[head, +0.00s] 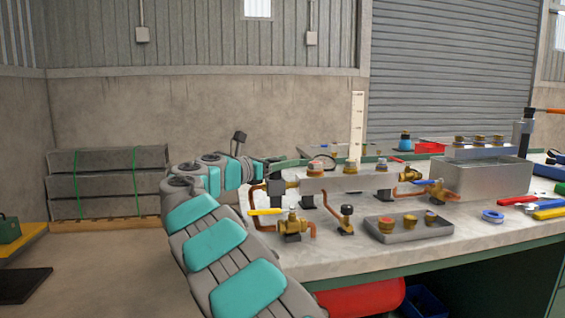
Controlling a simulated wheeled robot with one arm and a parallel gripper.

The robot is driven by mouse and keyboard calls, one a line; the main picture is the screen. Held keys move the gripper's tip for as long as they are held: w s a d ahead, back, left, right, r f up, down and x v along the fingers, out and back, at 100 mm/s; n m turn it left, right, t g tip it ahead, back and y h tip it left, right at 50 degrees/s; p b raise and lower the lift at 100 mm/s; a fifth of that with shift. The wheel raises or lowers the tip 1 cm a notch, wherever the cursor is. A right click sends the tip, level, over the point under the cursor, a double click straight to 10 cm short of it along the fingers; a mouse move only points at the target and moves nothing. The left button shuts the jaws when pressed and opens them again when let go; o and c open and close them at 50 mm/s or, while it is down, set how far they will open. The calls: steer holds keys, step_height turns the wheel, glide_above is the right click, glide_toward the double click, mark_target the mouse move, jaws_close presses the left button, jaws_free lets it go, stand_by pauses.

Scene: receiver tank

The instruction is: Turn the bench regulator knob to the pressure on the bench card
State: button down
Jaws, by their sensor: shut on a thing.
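My arm reaches up from the bottom to the left end of the bench (350,255). My gripper (268,168) is small and partly hidden by my wrist, beside the left end of a metal manifold (330,183). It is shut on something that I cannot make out. The manifold carries a red-topped fitting (315,166) and a blue-topped fitting (352,164). A black round knob (347,210) stands on a copper pipe in front. I cannot tell which part is the regulator knob. A tall pale strip with marks (357,125) stands behind; no pressure is readable.
A yellow-handled valve (292,222) stands near my arm. A tray (410,235) with brass caps lies in front, and a metal box (485,178) stands to the right. Tools (540,207) lie at the right.

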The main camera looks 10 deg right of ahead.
steer(key=shift+s+m+g+h, duration=0.1)
steer(key=shift+m+g+h, duration=0.4)
steer(key=shift+g, duration=0.4)
steer(key=shift+s+d+r+m+g+h, duration=0.1)
steer(key=shift+s+m+g+h, duration=0.05)
steer(key=shift+m+g, duration=0.4)
steer(key=shift+s+d+m+g+h, duration=0.15)
steer(key=shift+m+g, duration=0.2)
steer(key=shift+g, duration=0.3)
steer(key=shift+a, duration=0.1)
steer(key=shift+c, duration=1.8)
jaws_free()
steer(key=shift+a, duration=0.1)
